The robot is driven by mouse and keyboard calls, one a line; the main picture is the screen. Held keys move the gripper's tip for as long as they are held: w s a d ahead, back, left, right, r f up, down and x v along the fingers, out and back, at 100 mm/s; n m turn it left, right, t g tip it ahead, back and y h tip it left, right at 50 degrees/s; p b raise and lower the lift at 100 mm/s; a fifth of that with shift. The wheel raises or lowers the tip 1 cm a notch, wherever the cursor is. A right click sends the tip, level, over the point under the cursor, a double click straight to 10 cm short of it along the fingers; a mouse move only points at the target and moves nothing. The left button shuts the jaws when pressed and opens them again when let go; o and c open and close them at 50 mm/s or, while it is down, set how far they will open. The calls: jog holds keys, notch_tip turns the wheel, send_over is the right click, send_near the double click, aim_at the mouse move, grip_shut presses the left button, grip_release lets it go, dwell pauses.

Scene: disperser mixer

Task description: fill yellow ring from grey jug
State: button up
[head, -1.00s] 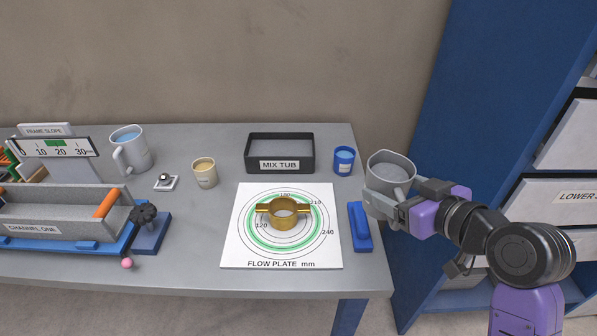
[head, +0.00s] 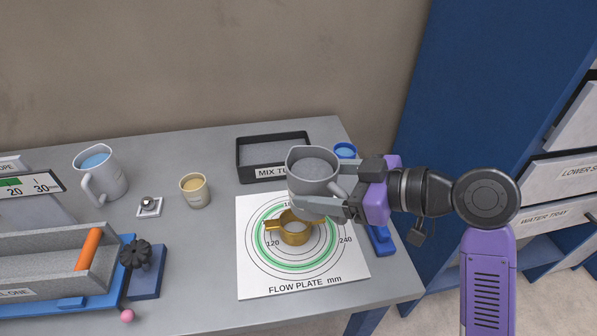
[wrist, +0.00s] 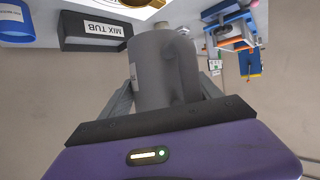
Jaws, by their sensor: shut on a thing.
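My gripper (head: 337,195) is shut on the grey jug (head: 313,170) at its handle side. The jug holds grey material and looks roughly upright, raised above the table. It hangs over the back part of the flow plate, just behind and above the yellow ring (head: 296,236). In the wrist view the jug (wrist: 165,70) fills the middle between the fingers. The brass-yellow ring, with side handles, stands at the centre of the white flow plate (head: 260,284); the jug and gripper hide part of its right handle. A bit of the ring shows at the wrist view's top edge (wrist: 135,3).
The black mix tub (head: 250,176) and blue cup (head: 345,151) are close behind the jug. A blue tool (head: 381,240) lies right of the plate. A beige cup (head: 195,190), a water jug (head: 101,173) and the channel (head: 50,262) stand left.

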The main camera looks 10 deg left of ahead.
jog(key=shift+g+h+p, duration=0.4)
jog(key=shift+p, duration=1.15)
jog(key=h+p, duration=0.1)
jog(key=f+g+h+p, duration=0.1)
jog(key=p, duration=0.1)
jog(key=f+m+g+h+p, duration=0.1)
jog(key=p, duration=0.1)
jog(key=shift+s+d+f, duration=0.1)
jog(key=shift+s+d, duration=0.25)
jog(key=shift+f+m+g+h+p, duration=0.2)
jog(key=shift+f+g+h+p, duration=0.45)
jog(key=shift+f, duration=0.6)
jog(key=shift+f+m+g+h+p, duration=0.2)
jog(key=shift+f+g+h+p, duration=0.4)
jog(key=shift+f, duration=0.65)
jog(key=shift+r+g+h+p, duration=0.35)
jog(key=shift+h+p, duration=0.1)
jog(key=shift+p, duration=0.65)
jog(key=shift+w+a+g+h+p, duration=0.15)
jog(key=shift+g+h+p, duration=0.2)
jog(key=shift+p, duration=0.45)
jog(key=shift+m, duration=0.3)
jog(key=shift+w+g+h, duration=0.1)
jog(key=shift+g+h, duration=0.25)
dwell(0.5)
